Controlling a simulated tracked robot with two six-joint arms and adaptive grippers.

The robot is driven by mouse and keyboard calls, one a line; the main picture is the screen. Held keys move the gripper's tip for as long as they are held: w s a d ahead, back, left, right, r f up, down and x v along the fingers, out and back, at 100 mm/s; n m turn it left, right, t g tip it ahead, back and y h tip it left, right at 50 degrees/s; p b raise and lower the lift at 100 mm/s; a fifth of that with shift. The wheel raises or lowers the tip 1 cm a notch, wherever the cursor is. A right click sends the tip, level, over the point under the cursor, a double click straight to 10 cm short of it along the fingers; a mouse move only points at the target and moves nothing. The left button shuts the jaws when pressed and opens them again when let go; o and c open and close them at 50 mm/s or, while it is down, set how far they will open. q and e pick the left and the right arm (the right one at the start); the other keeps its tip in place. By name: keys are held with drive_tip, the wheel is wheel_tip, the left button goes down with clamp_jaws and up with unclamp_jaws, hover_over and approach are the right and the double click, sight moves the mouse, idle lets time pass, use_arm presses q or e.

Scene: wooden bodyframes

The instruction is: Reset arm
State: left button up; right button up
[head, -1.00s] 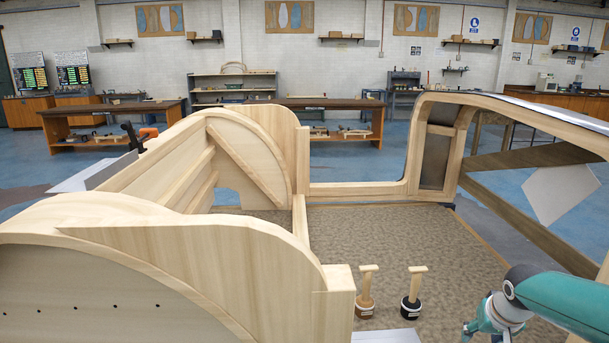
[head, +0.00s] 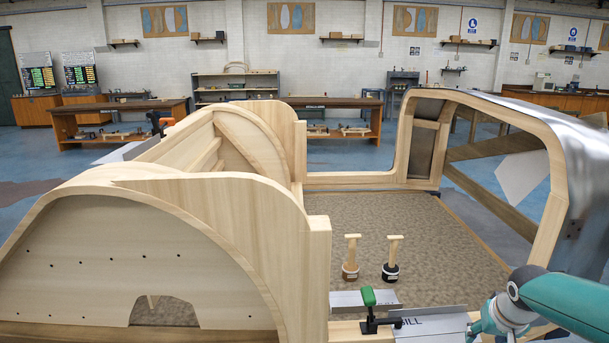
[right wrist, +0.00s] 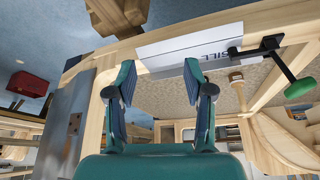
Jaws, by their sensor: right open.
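Beyond the fingertips is a pale panel marked SILL (right wrist: 190,52) on the wooden frame. The SILL panel also shows at the bottom of the head view (head: 432,324). A green-handled clamp (head: 369,298) stands at its left end, and it shows at the right of the wrist view (right wrist: 298,88). My left gripper is not in view.
The wooden bodyframe (head: 215,190) fills the left and middle, with a curved pillar (head: 555,150) at the right. Two wooden-handled tools with round bases (head: 350,270) (head: 390,272) stand on the brown floor panel (head: 430,225). Workbenches (head: 118,108) stand far back.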

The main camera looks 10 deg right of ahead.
drive_tip(key=s+a+f+n+g+y+p, duration=0.1)
drive_tip(key=s+a+f+g+y, duration=0.15)
drive_tip(key=a+f, duration=0.65)
drive_tip(key=s+a+f+n+g+y+p, duration=0.1)
drive_tip(key=s+a+f+n+g, duration=0.15)
drive_tip(key=a+f, duration=0.65)
drive_tip(key=s+a+f+y, duration=0.1)
drive_tip(key=s+a+f, duration=0.3)
drive_tip(key=s+a, duration=0.3)
drive_tip(key=s+a+f+t+y+p, duration=0.1)
drive_tip(key=s+a+f, duration=0.4)
drive_tip(key=s+a, duration=0.3)
drive_tip(key=shift+s+m+p, duration=0.3)
drive_tip(key=shift+m, duration=0.15)
drive_tip(key=shift+y, duration=0.25)
